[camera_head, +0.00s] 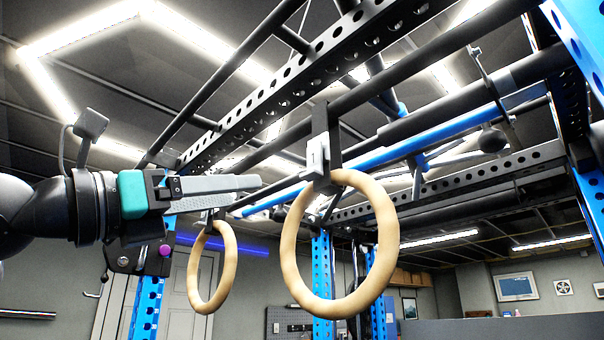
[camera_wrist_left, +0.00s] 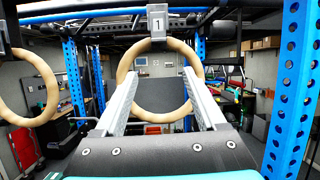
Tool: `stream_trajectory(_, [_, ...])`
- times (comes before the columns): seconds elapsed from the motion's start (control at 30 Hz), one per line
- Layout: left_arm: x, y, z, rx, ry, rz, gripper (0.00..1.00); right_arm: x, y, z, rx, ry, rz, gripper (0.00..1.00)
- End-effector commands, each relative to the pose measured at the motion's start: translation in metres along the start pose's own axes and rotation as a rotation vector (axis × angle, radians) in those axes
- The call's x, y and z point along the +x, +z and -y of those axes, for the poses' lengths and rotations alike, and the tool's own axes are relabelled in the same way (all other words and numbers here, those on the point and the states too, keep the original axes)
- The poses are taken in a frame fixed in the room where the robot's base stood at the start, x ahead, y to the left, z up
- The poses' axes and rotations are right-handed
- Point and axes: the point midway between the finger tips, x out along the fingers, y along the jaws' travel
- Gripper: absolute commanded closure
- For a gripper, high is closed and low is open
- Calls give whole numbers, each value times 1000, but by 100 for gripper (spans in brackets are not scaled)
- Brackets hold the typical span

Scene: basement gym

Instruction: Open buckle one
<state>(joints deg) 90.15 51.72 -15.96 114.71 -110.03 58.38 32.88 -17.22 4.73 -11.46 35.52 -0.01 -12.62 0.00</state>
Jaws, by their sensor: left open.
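Buckle one is a grey metal buckle (camera_head: 316,158) on a black strap hanging from the rig. In the left wrist view, the buckle (camera_wrist_left: 157,21) shows a "1" on its face. A wooden ring (camera_head: 290,250) hangs directly under it, and the ring also shows in the left wrist view (camera_wrist_left: 182,47). My left gripper (camera_head: 258,183) is level, open and empty, to the left of the buckle and slightly below it, apart from it. In the left wrist view, its fingers (camera_wrist_left: 159,75) point toward the ring, with the buckle above them. My right gripper is not in view.
A second wooden ring (camera_head: 233,265) hangs to the left, below my left gripper. Black and blue bars (camera_head: 440,133) of the rig run overhead. A blue post (camera_wrist_left: 290,90) stands at the right in the left wrist view.

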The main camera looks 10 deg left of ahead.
Motion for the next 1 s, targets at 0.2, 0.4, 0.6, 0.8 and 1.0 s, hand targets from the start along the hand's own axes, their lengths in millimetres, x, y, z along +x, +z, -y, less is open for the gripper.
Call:
stream_trajectory(0.2, [-2,18,6,59,33,29,28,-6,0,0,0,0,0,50])
stream_trajectory(0.4, [32,20,5,55,30,27,28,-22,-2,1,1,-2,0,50])
stream_trajectory(0.6, [77,22,4,54,30,26,28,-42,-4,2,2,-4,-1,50])
stream_trajectory(0.8, [115,22,2,54,30,26,28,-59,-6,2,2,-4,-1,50])
stream_trajectory(1.0, [137,22,1,55,30,28,28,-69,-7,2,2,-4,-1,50])
